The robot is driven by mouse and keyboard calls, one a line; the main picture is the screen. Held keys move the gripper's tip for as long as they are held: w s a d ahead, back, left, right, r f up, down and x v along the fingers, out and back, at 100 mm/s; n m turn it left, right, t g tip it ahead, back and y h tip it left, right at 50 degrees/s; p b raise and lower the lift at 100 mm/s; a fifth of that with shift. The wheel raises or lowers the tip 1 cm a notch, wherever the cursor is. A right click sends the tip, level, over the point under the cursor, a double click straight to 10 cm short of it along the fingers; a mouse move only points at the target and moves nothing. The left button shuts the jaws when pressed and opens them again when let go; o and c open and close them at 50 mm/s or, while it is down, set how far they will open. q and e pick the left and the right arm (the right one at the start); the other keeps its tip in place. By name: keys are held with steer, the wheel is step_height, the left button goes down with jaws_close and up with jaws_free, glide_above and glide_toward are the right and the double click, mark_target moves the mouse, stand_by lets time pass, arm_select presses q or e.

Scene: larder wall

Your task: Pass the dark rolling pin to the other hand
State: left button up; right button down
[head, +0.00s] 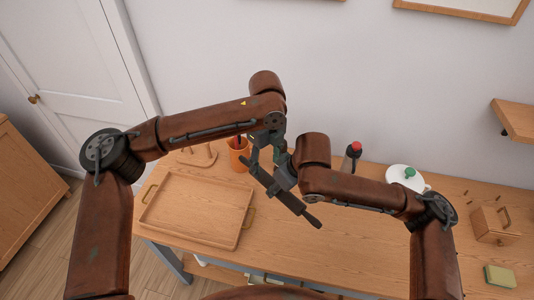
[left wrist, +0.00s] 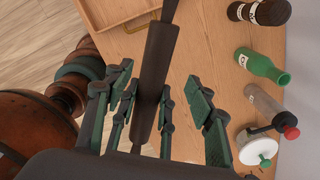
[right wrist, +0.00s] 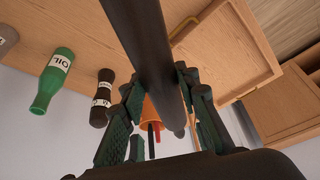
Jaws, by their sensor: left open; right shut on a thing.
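The dark rolling pin (head: 295,203) is held tilted above the table, its lower handle pointing to the front right. My right gripper (head: 278,181) is shut on it. In the right wrist view the pin (right wrist: 145,45) runs between the right fingers (right wrist: 163,110). My left gripper (head: 266,152) is open close beside the pin's upper end. In the left wrist view the pin (left wrist: 158,60) passes between the spread left fingers (left wrist: 155,110). I cannot tell whether any left finger touches it.
A wooden tray (head: 195,208) lies on the table at left, with an orange cup (head: 238,155) behind it. A red-capped bottle (head: 352,154) and a white lidded pot (head: 400,171) stand at the back. A wooden box (head: 495,225) and a sponge (head: 498,277) are at right. The front middle is clear.

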mark_target(267, 174)
arm_select(q)
step_height(267, 174, down, 6)
steer(key=shift+r, duration=0.1)
steer(key=shift+c, duration=0.7)
steer(key=shift+d, duration=0.1)
jaws_close()
arm_select(e)
steer(key=shift+s+a, duration=0.15)
steer(key=shift+a, duration=0.05)
arm_select(q)
steer(key=shift+w, duration=0.1)
arm_select(e)
steer(key=c, duration=1.8)
jaws_free()
steer(key=shift+r, duration=0.1)
steer(key=o, duration=0.4)
steer(key=shift+c, duration=0.2)
steer(key=shift+o, duration=0.3)
steer(key=shift+d, duration=0.1)
